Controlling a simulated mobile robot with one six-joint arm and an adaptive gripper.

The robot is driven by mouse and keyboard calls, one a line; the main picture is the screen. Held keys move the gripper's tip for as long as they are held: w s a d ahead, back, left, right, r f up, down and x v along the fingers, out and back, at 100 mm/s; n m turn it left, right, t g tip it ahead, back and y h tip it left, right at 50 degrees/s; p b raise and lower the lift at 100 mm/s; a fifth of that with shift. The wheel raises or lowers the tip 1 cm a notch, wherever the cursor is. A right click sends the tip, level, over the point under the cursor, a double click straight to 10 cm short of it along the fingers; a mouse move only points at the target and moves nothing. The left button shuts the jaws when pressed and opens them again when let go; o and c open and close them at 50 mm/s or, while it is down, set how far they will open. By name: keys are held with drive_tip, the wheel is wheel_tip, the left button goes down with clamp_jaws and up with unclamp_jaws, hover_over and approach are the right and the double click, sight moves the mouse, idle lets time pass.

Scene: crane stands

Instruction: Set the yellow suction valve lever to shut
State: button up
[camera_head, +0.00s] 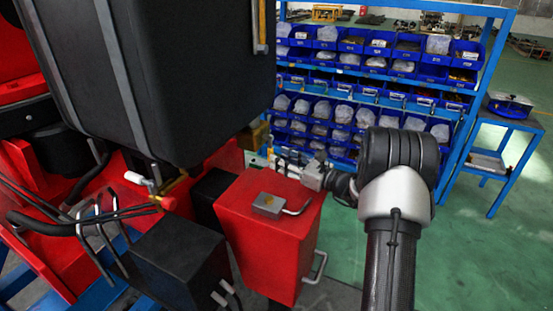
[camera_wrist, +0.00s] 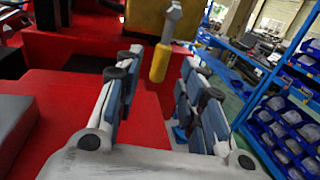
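The yellow lever (camera_wrist: 159,64) shows in the wrist view as a yellow grip on a grey metal shank, hanging down from a bolt-like end above it. Its grip is between or just beyond the fingertips of my gripper (camera_wrist: 161,62), with a gap on both sides. My gripper is open, and no finger visibly touches the lever. In the head view my gripper (camera_head: 283,163) reaches left over the far side of the red box.
A red box (camera_head: 262,245) with a grey latch plate (camera_head: 268,205) stands below my gripper. A large black tank (camera_head: 165,75) hangs at the left. Another lever with a white grip (camera_head: 136,178) is left of the box. Blue bin shelves (camera_head: 375,85) stand behind.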

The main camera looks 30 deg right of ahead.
sight(270, 148)
drive_tip(key=shift+x, duration=1.4)
drive_tip(key=shift+c, duration=0.2)
clamp_jaws()
